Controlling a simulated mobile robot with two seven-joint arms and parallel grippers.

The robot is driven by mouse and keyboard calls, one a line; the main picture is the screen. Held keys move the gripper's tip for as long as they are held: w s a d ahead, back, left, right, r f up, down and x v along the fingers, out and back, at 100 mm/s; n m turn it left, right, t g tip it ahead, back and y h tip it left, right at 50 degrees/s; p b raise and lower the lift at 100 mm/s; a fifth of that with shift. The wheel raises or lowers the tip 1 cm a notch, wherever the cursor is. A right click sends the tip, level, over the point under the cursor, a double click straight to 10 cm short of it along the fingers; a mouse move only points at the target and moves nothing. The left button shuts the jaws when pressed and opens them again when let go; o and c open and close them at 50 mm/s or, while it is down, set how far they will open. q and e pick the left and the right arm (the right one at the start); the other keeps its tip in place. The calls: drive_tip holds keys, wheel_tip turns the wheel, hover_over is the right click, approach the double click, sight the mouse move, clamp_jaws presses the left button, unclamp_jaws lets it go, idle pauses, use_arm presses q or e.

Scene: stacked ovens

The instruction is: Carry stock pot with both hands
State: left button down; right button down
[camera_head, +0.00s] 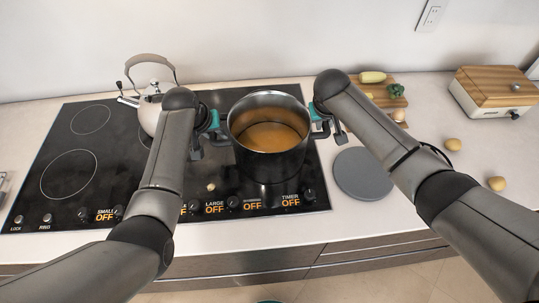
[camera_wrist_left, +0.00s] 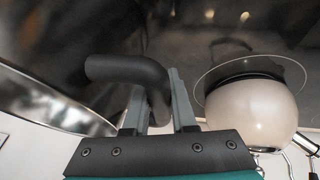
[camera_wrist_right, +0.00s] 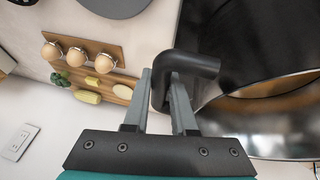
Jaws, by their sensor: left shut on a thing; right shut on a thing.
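The stock pot (camera_head: 268,160) is dark and full of orange-brown liquid. In the head view it is upright over the right part of the black cooktop; I cannot tell if its base touches the glass. My left gripper (camera_head: 214,130) is shut on the pot's left handle, and the dark bent handle (camera_wrist_left: 125,70) shows between its fingers in the left wrist view. My right gripper (camera_head: 325,122) is shut on the right handle, which also shows between the fingers in the right wrist view (camera_wrist_right: 190,68). The pot's underside is hidden.
A kettle (camera_head: 150,115) stands on the cooktop (camera_head: 110,190) left of the pot. A round grey disc (camera_head: 363,174) lies on the counter right of the cooktop. Behind it is a wooden board (camera_head: 375,86) with food. Several round yellowish items and a wood-topped box (camera_head: 495,92) are further right.

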use_arm(q)
drive_tip(key=c, duration=1.1)
unclamp_jaws()
drive_tip(key=shift+a+f, duration=0.1)
drive_tip(key=shift+c, duration=0.2)
use_arm(e)
drive_tip(key=c, duration=1.1)
unclamp_jaws()
drive_tip(key=shift+d+f, duration=0.1)
drive_tip(key=shift+c, duration=0.2)
use_arm(q)
drive_tip(key=o, duration=0.4)
use_arm(e)
drive_tip(key=o, duration=0.4)
use_arm(q)
drive_tip(key=shift+s+r, duration=0.1)
drive_tip(key=shift+r, duration=0.1)
drive_tip(key=v, duration=1.1)
drive_tip(key=shift+r, duration=0.3)
use_arm(e)
drive_tip(key=v, duration=1.2)
use_arm(q)
drive_tip(key=shift+s, duration=0.2)
use_arm(e)
drive_tip(key=shift+s, duration=0.15)
